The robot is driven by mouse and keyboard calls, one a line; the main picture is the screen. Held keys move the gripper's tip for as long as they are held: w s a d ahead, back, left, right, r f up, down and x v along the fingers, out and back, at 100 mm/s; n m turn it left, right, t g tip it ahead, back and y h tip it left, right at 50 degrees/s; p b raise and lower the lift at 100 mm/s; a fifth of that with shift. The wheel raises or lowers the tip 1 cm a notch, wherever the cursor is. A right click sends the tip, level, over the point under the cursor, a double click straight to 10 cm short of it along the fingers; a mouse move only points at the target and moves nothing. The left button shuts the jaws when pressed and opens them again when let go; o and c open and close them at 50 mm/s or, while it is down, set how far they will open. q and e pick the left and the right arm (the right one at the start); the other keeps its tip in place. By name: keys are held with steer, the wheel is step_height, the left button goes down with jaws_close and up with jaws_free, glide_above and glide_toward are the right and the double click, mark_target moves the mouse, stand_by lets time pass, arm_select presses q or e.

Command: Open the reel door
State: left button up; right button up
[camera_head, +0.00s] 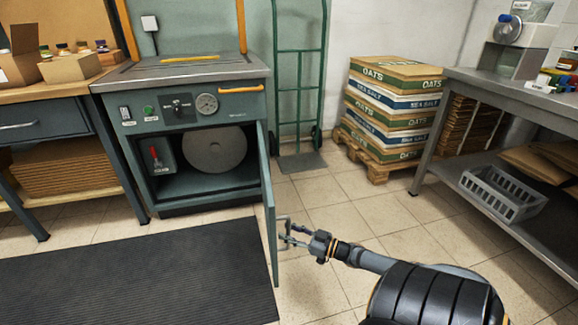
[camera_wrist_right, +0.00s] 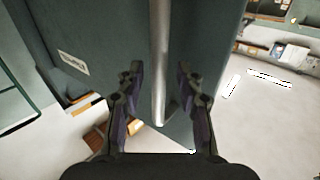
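The reel door (camera_head: 268,205) of the green-grey machine (camera_head: 190,110) stands swung wide open towards me, seen nearly edge-on. Inside the cabinet a grey round reel (camera_head: 214,150) and a box with a red lever (camera_head: 155,157) show. My right gripper (camera_head: 286,235) is at the outer face of the door, by its handle. In the right wrist view the two fingers (camera_wrist_right: 160,90) are apart, one on each side of the silver bar handle (camera_wrist_right: 160,50), with gaps between. My left gripper is not in view.
A dark ribbed mat (camera_head: 140,275) lies before the machine. A green hand truck (camera_head: 300,80) and a pallet of sacks (camera_head: 390,110) stand behind. A steel table with a grey crate (camera_head: 503,192) below is at right. Tiled floor beside the door is clear.

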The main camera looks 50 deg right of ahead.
steer(key=v, duration=0.7)
steer(key=shift+s, duration=0.15)
